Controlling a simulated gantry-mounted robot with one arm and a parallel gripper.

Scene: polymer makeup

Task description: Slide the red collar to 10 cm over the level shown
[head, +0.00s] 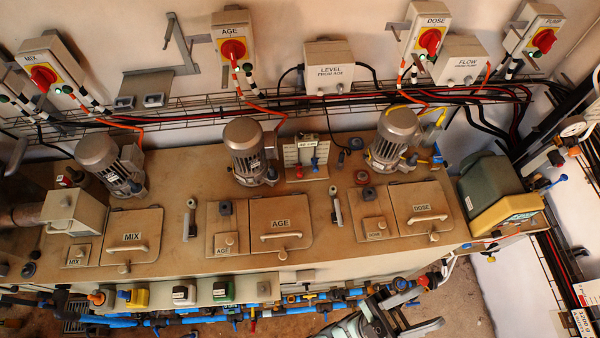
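A small pale board (300,153) with a label on top stands on the tank deck behind the AGE hatch. Small red and blue parts show on and beside it. The level shown and any scale marks are too small to read. My gripper (402,322) is low in the picture, in front of the tank and well apart from the board. Its fingers are partly cut off by the lower edge, and I cannot tell if they are open.
Motors stand on the deck, one of them (248,150) just left of the board. The AGE hatch (280,223) and DOSE hatch (421,207) have raised handles. Blue pipes (110,321) and valves run along the tank's front. A LEVEL box (330,66) hangs on the wall.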

